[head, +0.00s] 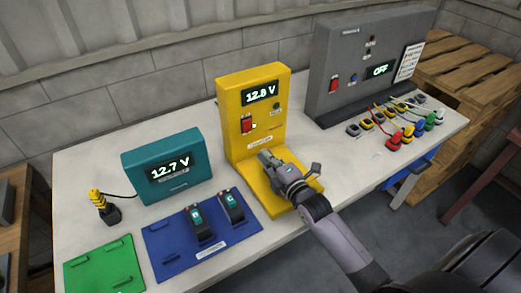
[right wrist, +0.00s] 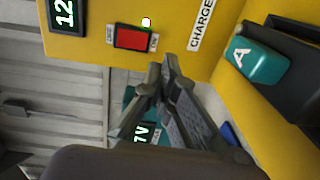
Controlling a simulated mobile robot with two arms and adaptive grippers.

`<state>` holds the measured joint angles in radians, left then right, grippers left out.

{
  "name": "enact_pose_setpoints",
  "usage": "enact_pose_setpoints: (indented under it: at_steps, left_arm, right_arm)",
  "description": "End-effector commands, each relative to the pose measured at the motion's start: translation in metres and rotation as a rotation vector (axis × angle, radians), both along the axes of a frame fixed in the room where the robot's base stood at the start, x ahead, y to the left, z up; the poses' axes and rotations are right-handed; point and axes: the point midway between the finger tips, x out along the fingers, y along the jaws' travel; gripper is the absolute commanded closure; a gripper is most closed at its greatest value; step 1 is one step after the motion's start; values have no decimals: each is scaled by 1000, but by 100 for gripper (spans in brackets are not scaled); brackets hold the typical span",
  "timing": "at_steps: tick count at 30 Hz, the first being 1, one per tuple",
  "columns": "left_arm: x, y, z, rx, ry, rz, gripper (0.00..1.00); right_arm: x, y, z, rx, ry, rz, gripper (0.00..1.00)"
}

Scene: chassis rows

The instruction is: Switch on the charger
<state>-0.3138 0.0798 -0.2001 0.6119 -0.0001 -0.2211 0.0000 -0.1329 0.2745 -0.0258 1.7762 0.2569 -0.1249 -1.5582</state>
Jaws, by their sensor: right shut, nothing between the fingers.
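The yellow charger (head: 232,100) stands upright at the middle of the bench, with a display (head: 260,94) reading 12.8 V. Its red rocker switch (head: 246,125) is on the front face, left of centre; it also shows in the right wrist view (right wrist: 133,37). A small bright dot (right wrist: 146,22) shows beside the switch. A black and teal battery marked A (right wrist: 255,60) sits at the charger in the wrist view; my gripper mostly hides it in the head view. My right gripper (head: 264,156) is shut and empty, in front of the charger's face below the switch, apart from it.
A teal meter (head: 140,172) reading 12.7 V stands left. A blue mat (head: 160,240) with two batteries and a green mat (head: 95,270) lie in front. A grey cabinet (head: 330,55) reading OFF and several coloured clips are at right. Bare bench shows between charger and clips.

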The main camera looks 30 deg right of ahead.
Motion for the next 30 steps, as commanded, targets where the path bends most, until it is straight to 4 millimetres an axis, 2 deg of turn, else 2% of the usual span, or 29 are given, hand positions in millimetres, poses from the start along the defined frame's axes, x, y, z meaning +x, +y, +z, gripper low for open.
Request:
enact_pose_setpoints:
  at_steps: [1, 5, 9, 17, 30]
  left_arm:
    - [8, 0, -4, 0, -11, 0, 58]
    - [28, -2, -7, -3, -39, 0, 58]
    - [30, -2, -9, -4, -43, 0, 58]
    - [14, -1, -10, -2, -20, 0, 58]
    - [13, -1, -10, -2, -19, 0, 58]
  right_arm:
    - [-10, -1, -5, -3, 2, 0, 100]
    - [-31, -3, -6, -3, 2, 0, 100]
    - [-44, -4, -6, -1, 0, 0, 100]
    - [-48, -4, -5, -1, -1, 0, 100]
    - [-50, -1, -9, 22, 23, -1, 100]
